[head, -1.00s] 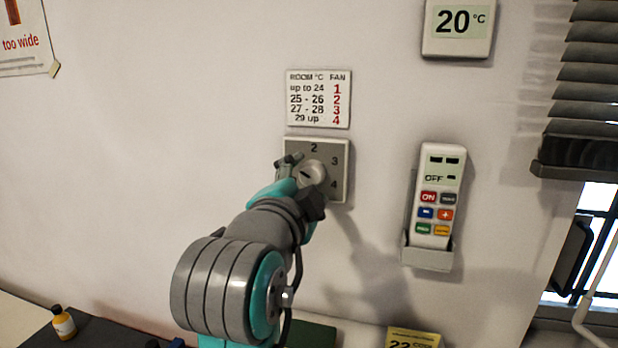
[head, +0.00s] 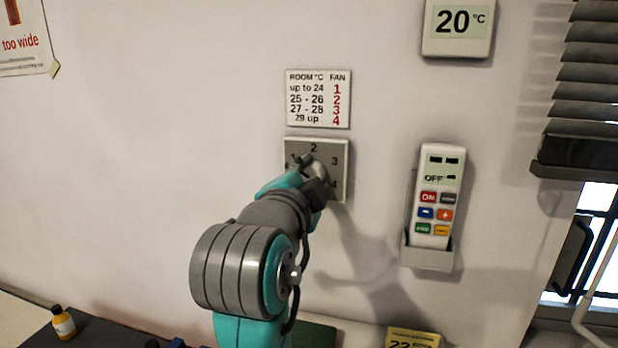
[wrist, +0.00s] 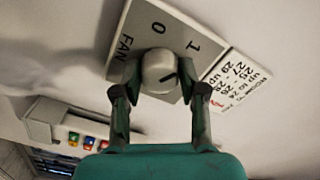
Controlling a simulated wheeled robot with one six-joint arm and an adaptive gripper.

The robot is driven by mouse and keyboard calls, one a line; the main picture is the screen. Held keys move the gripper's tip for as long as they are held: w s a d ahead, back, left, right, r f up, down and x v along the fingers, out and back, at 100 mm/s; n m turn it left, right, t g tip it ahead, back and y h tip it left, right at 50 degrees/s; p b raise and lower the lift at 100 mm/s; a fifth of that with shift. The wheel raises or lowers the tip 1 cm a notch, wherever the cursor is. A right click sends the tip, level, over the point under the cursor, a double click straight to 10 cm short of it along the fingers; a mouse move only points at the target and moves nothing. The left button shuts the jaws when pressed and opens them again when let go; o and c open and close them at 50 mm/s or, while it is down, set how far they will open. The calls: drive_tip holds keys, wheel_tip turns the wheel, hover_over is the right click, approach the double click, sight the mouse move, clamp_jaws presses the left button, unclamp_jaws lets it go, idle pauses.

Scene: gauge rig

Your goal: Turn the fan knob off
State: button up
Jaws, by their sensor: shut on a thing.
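The fan knob (wrist: 159,70) is a round pale-grey dial with a dark pointer mark, on a grey plate (wrist: 133,44) lettered FAN with 0 and 1 visible. In the wrist view the mark points rightward, roughly towards the 1 side and away from 0; its exact setting is unclear. My gripper (wrist: 160,92) is shut on the knob, one finger at each side. In the head view my gripper (head: 312,174) covers most of the knob (head: 321,170) and the lower left of the plate (head: 340,148); 2, 3 and part of 4 show.
A ROOM/FAN chart (head: 318,98) hangs just above the plate. A remote (head: 437,195) reading OFF sits in a wall holder (head: 427,258) to the right. A display (head: 458,28) above reads 20 °C. A yellow bottle (head: 63,323) stands lower left.

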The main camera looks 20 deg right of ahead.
drive_tip(key=n, duration=0.5)
drive_tip(key=shift+n, duration=0.4)
drive_tip(key=n, duration=0.6)
idle(0.5)
drive_tip(key=o, duration=1.1)
drive_tip(key=shift+o, duration=0.2)
drive_tip(key=shift+a, duration=0.1)
